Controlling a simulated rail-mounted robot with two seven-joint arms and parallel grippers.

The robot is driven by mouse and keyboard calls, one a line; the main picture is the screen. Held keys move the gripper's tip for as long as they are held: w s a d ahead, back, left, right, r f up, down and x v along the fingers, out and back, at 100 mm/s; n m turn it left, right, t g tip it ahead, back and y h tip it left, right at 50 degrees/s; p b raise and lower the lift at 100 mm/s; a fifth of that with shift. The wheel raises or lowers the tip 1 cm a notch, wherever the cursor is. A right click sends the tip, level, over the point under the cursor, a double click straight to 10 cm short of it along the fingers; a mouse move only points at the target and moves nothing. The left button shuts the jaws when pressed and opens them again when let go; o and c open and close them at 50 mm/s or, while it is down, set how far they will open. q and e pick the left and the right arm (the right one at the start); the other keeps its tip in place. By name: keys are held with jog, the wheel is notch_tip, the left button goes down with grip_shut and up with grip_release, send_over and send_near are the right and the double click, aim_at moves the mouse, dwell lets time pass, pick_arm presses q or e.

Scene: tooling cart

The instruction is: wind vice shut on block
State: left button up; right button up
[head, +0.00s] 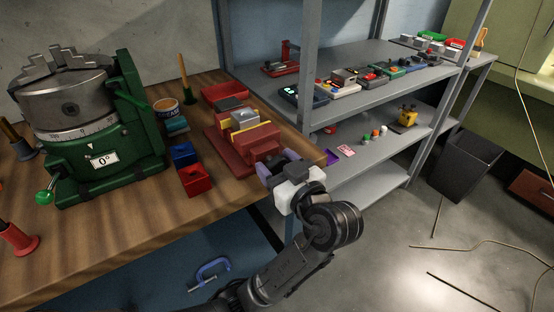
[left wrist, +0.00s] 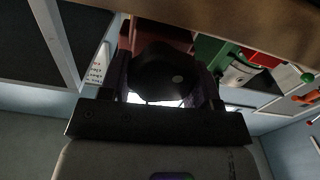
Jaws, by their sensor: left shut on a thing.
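The red vice (head: 262,142) stands near the front edge of the wooden bench in the head view. A silver-grey block (head: 243,119) sits between its yellow-lined jaws; I cannot tell whether both jaws touch it. My left gripper (head: 277,163), with purple fingers, is at the near end of the vice, where it hides the winding handle. In the left wrist view, the fingers of the left gripper (left wrist: 163,85) are shut on a dark rounded handle piece (left wrist: 163,70). Part of the red vice body (left wrist: 172,34) shows behind it. My right gripper is in neither view.
A green rotary table with a grey chuck (head: 70,95) stands left on the bench (head: 120,225). Blue and red bins (head: 194,181) and a red tray (head: 222,93) are near the vice. Grey shelving (head: 365,95) with small items stands close to its right.

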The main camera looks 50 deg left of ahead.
pick_arm(q)
jog(key=m+p, duration=0.4)
jog(key=p, duration=0.2)
jog(key=shift+w+r+m, duration=0.1)
jog(key=shift+r+m, duration=0.05)
jog(key=shift+m, duration=0.25)
jog(key=shift+m+p, duration=0.5)
jog(key=shift+p, duration=0.35)
jog(key=shift+f, duration=0.2)
jog(key=o, duration=0.9)
